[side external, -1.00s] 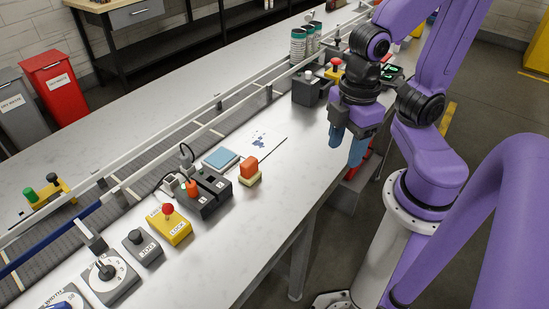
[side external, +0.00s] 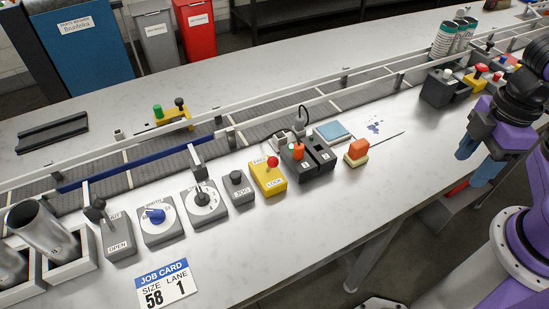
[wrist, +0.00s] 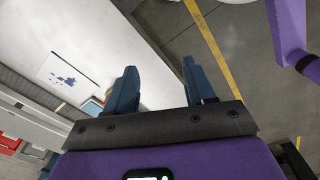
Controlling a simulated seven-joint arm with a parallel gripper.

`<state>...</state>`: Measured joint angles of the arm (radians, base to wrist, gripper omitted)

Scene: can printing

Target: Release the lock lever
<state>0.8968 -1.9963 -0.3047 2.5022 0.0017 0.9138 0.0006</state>
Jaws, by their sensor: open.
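The lock lever, a short stalk with a red ball (side external: 272,161), stands on a yellow box (side external: 268,180) labelled LOCK in the side external view. Its exact tilt is too small to tell. My gripper (side external: 476,164) is open and empty, at the right by the table's front edge, well apart from the lever. Its two blue fingers also show spread apart in the wrist view (wrist: 160,76), with white table and grey floor beyond them. The lock box is not visible in the wrist view.
A JOG button box (side external: 238,187) stands left of the lock box. A dark two-slot unit (side external: 308,160) is close on its right, then an orange-topped block (side external: 357,151). The conveyor (side external: 260,127) runs behind. A job card (side external: 166,286) lies at the front left.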

